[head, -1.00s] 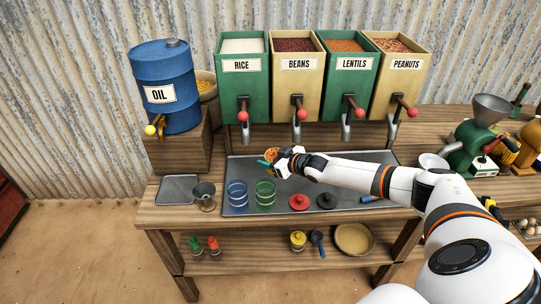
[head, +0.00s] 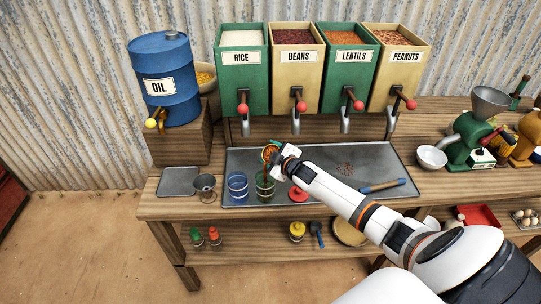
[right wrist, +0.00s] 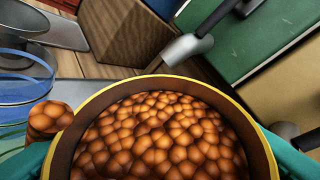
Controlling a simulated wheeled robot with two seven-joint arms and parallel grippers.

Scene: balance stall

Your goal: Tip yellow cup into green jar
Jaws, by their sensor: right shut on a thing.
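My right gripper (head: 277,154) is shut on the yellow cup (head: 270,150) and holds it tilted just above the green jar (head: 265,190). In the right wrist view the cup's yellow rim (right wrist: 165,78) surrounds many round orange-brown grains (right wrist: 155,135), with a teal fingertip at each side. A few grains show at the cup's left lip, outside the rim. In the head view a thin reddish-brown streak runs between cup and jar, and the jar looks darker inside. My left gripper is not in view.
A blue jar (head: 237,186) stands just left of the green jar on the grey tray (head: 380,160). A red lid (head: 298,195) lies to the right, partly behind my arm. Loose bits (head: 347,168) lie on the tray.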

